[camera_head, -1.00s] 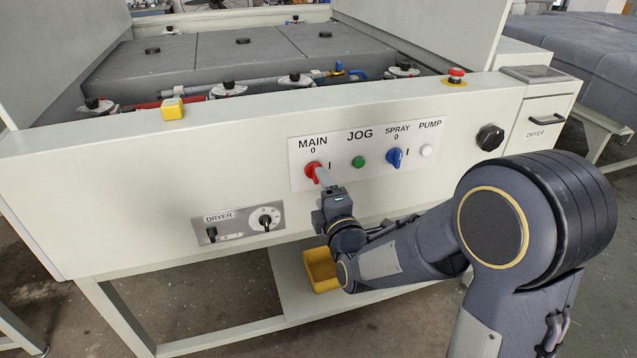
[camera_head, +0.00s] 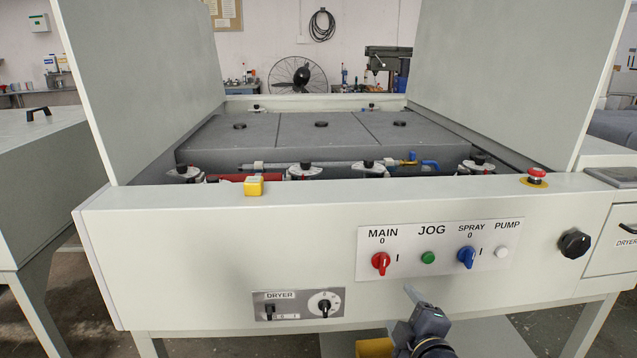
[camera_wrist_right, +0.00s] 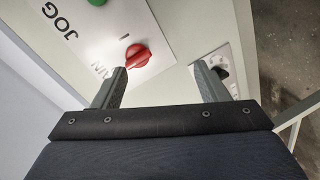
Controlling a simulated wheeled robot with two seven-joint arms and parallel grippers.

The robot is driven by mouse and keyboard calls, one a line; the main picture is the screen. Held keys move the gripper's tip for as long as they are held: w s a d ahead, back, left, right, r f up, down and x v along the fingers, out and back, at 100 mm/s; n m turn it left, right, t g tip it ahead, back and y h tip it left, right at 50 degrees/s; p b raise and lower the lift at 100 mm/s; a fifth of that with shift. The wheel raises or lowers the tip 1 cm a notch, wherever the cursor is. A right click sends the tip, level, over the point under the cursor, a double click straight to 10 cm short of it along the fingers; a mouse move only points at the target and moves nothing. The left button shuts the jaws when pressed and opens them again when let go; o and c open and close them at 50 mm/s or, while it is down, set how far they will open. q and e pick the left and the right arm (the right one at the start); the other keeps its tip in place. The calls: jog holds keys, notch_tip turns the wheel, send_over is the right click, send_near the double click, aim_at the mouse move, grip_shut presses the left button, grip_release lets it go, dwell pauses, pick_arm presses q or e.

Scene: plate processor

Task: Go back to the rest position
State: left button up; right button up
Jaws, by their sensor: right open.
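My right gripper (camera_head: 418,300) is low in front of the machine's front panel (camera_head: 190,240), below the red MAIN switch (camera_head: 380,263). In the right wrist view its two fingers (camera_wrist_right: 160,85) are spread apart with nothing between them. The red MAIN switch also shows there (camera_wrist_right: 138,57), beyond the fingertips and apart from them. My left gripper is in neither view.
The control plate also carries a green JOG button (camera_head: 428,257), a blue SPRAY switch (camera_head: 467,257) and a white PUMP button (camera_head: 502,252). A DRYER panel (camera_head: 298,305) sits lower left. A yellow bin (camera_head: 374,348) is partly hidden below.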

jog(key=s+d+f+m+g+y, duration=0.1)
jog(key=s+m+g, duration=0.55)
jog(key=s, duration=0.65)
jog(key=s+d+f+m+g+y, duration=0.1)
jog(key=s+f+m+g+y, duration=0.15)
jog(key=s+m, duration=0.8)
notch_tip(320, 180, up, 14)
jog(key=s+n+g+p, duration=0.1)
jog(key=s+p, duration=0.1)
jog(key=p, duration=1.1)
jog(key=shift+h, duration=0.35)
